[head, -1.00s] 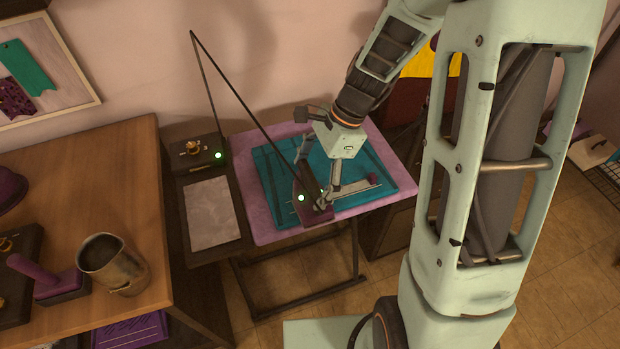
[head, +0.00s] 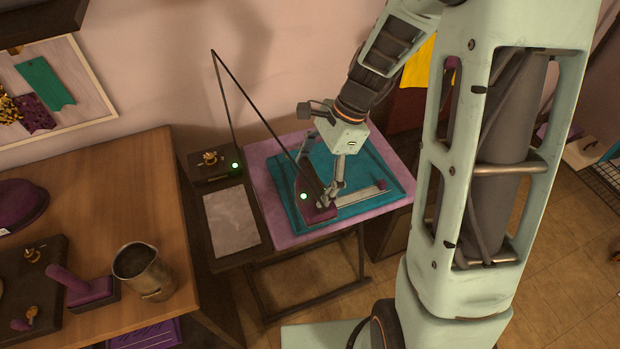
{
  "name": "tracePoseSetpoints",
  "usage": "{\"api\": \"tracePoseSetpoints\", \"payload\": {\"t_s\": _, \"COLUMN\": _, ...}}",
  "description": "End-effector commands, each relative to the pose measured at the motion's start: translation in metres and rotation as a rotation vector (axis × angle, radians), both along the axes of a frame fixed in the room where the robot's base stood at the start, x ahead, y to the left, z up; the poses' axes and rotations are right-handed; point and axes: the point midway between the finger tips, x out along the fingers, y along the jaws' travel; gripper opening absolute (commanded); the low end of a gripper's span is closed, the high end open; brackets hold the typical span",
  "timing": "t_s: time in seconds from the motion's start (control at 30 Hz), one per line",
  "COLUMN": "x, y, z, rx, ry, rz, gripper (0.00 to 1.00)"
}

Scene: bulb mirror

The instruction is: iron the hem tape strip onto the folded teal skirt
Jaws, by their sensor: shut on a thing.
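The folded teal skirt (head: 372,166) lies flat on the pink-purple top of the ironing board (head: 257,172). A pale narrow strip (head: 360,197), which looks like the hem tape, lies along the skirt's near side. A small purple piece (head: 381,185) is at its right end. My gripper (head: 325,203) is over the near-left part of the skirt, shut on a small purple iron (head: 318,214) with a green light. The iron is at the strip's left end and looks to be down on the skirt. It hides what lies under it, and I cannot tell whether it touches the strip.
A thin dark rod or cord (head: 268,128) runs from the iron up and left. A dark stand (head: 212,166) with a green light and a grey pad (head: 232,220) adjoin the board. A wooden table (head: 105,178) at left holds a metal mug (head: 143,270) and purple-handled tools.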

Motion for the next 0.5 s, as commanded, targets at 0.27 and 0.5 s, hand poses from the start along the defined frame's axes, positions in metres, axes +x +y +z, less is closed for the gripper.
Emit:
{"api": "tracePoseSetpoints", "payload": {"t_s": 0.27, "x": 0.003, "y": -0.006, "z": 0.026, "rx": 0.0, "ry": -0.002, "rz": 0.001, "gripper": 0.59}}
{"api": "tracePoseSetpoints", "payload": {"t_s": 0.5, "x": 0.003, "y": -0.006, "z": 0.025, "rx": 0.001, "ry": -0.002, "rz": 0.002, "gripper": 0.59}}
